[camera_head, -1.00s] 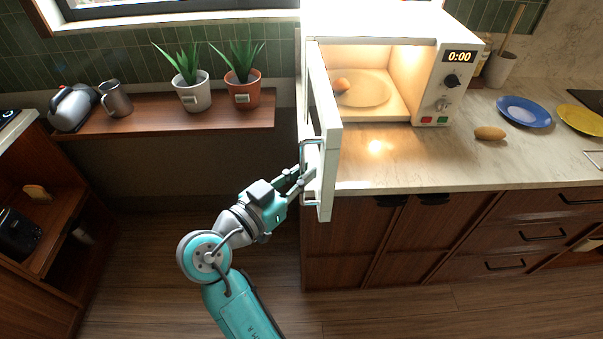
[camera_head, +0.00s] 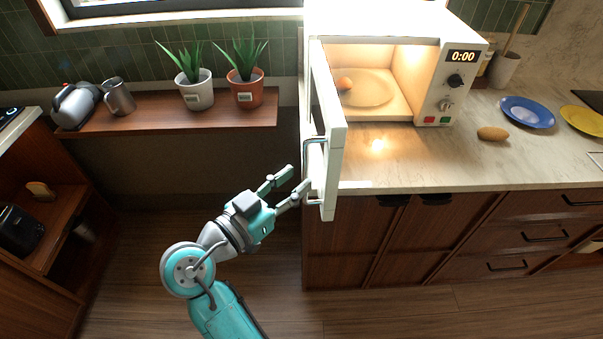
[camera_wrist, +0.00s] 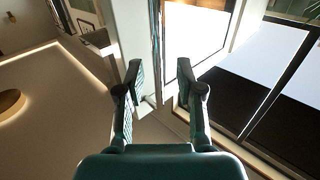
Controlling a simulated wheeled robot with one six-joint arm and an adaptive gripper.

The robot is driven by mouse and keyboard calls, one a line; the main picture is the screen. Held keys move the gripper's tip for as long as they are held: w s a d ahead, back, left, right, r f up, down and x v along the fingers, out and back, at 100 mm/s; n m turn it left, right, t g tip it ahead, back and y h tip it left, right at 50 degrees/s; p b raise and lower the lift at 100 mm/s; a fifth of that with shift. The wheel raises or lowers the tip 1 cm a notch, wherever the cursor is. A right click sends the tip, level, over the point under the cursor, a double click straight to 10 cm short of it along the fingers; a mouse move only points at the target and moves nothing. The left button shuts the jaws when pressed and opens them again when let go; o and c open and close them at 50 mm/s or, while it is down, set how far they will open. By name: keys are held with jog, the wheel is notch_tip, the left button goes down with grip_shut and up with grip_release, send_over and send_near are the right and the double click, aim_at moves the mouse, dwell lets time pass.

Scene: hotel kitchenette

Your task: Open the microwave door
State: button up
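The white microwave (camera_head: 385,25) stands on the counter with its lit interior showing. Its door (camera_head: 331,160) stands wide open, swung out toward me at the left side of the body. The door handle (camera_head: 313,160) is on the door's left face. My gripper (camera_head: 296,180) is open and empty, left of the door near the lower part of the handle, with a finger close to it; I cannot tell if they touch. In the wrist view the gripper (camera_wrist: 168,75) has its fingers apart with nothing between them.
Inside the microwave a round brown item (camera_head: 345,83) sits on the turntable (camera_head: 372,92). A potato-like item (camera_head: 492,134), a blue plate (camera_head: 527,112) and a yellow plate (camera_head: 583,121) lie on the counter. A shelf (camera_head: 150,126) with potted plants is at the left.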

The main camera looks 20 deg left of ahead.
jog(key=shift+v, duration=2.1)
